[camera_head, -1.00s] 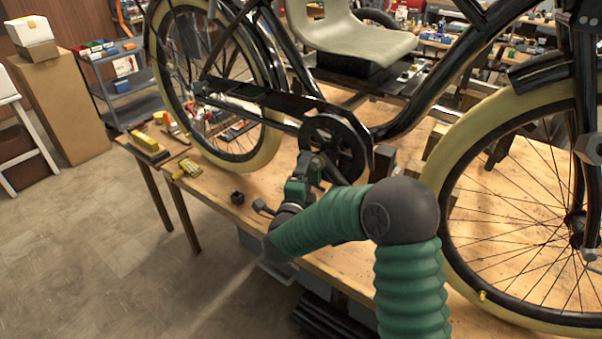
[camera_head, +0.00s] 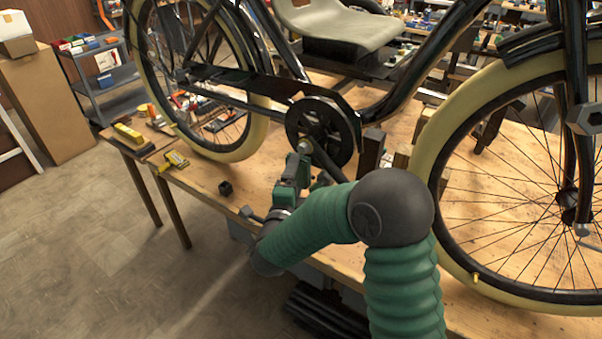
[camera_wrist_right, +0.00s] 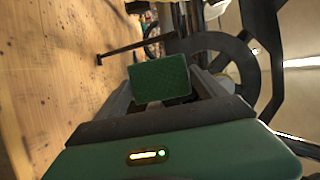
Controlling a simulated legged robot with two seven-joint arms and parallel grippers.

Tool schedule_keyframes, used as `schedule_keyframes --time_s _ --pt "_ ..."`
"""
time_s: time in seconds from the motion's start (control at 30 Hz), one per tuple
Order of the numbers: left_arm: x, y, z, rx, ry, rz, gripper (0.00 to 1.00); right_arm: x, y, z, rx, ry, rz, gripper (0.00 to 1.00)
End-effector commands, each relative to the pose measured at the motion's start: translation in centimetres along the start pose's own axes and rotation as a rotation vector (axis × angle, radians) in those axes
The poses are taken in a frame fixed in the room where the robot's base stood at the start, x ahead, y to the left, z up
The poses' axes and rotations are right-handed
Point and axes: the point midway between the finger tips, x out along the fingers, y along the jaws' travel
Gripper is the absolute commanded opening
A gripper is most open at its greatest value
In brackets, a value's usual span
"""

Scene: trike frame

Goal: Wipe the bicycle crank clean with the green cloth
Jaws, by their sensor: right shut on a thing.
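The bicycle crank is at the black round chainring (camera_head: 322,132) in the middle of the head view. The chainring also shows as a dark ring in the right wrist view (camera_wrist_right: 238,58). My right gripper (camera_head: 303,168) is just below and left of the chainring, on the near side of the bike. In the right wrist view its fingers are shut on the green cloth (camera_wrist_right: 160,78), a flat green patch at the fingertips. The cloth looks close to the crank area; whether it touches the crank I cannot tell. My left gripper is not in view.
The bike stands over a wooden workbench (camera_head: 205,172). A small black block (camera_head: 225,188) and a yellow tool (camera_head: 174,160) lie near its front edge, with a yellow-topped brush (camera_head: 128,134) further left. The front wheel (camera_head: 440,150) stands to the right. Wooden blocks are beside the crank.

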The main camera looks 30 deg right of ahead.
Motion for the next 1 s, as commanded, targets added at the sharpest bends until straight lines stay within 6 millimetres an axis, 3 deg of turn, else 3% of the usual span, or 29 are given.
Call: schedule_keyframes --time_s 0.2,0.57,0.83,1.0 --pt "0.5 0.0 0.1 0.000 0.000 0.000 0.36 -2.1 0.0 0.9 0.000 -0.002 -0.001 0.49" --pt "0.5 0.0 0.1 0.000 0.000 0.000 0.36 -2.4 0.0 1.1 0.000 -0.001 -0.001 0.49" --pt "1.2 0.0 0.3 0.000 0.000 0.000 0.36 -4.8 0.1 2.1 0.000 -0.003 -0.002 0.49" --pt "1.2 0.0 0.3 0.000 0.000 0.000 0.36 -5.0 0.0 2.1 -0.001 0.000 0.000 0.49"
